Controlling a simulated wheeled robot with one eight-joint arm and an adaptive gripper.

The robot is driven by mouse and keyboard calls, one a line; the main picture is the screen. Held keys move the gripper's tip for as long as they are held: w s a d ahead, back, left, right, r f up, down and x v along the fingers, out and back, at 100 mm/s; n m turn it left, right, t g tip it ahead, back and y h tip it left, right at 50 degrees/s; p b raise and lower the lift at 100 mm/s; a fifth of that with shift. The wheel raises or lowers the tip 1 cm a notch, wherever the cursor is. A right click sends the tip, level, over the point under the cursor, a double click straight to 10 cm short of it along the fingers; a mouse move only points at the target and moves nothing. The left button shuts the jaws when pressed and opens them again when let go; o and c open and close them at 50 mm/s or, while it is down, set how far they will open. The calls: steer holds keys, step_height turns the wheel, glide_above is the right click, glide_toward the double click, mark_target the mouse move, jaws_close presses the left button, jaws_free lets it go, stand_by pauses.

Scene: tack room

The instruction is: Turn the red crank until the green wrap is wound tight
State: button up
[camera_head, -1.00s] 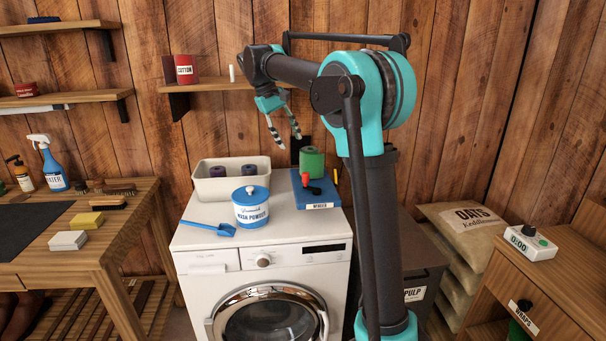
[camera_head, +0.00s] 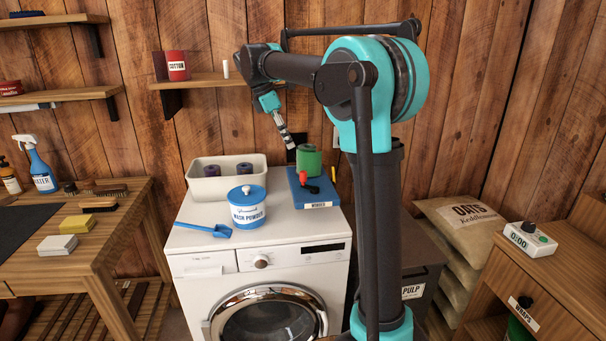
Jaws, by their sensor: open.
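The green wrap (camera_head: 309,161) is a thick upright roll on the blue winder (camera_head: 316,198), at the back right of the washing machine's top. The red crank (camera_head: 303,178) stands at the front left of the roll, with a dark part beside its foot. My gripper (camera_head: 289,145) points down just left of the green wrap and above the crank, apart from the crank. It is seen nearly edge-on, and its fingers overlap in this view. It holds nothing that I can see. How tight the wrap is wound cannot be told.
A white bin (camera_head: 226,183) with dark rolls stands left of the winder on the washing machine (camera_head: 260,290). A wash powder tub (camera_head: 247,206) and a blue scoop (camera_head: 205,230) are in front. A wall shelf (camera_head: 205,82) holds a red cotton tin (camera_head: 176,66).

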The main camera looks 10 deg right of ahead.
mark_target(303, 173)
steer(key=x, duration=1.4)
steer(key=shift+f, duration=0.1)
jaws_close()
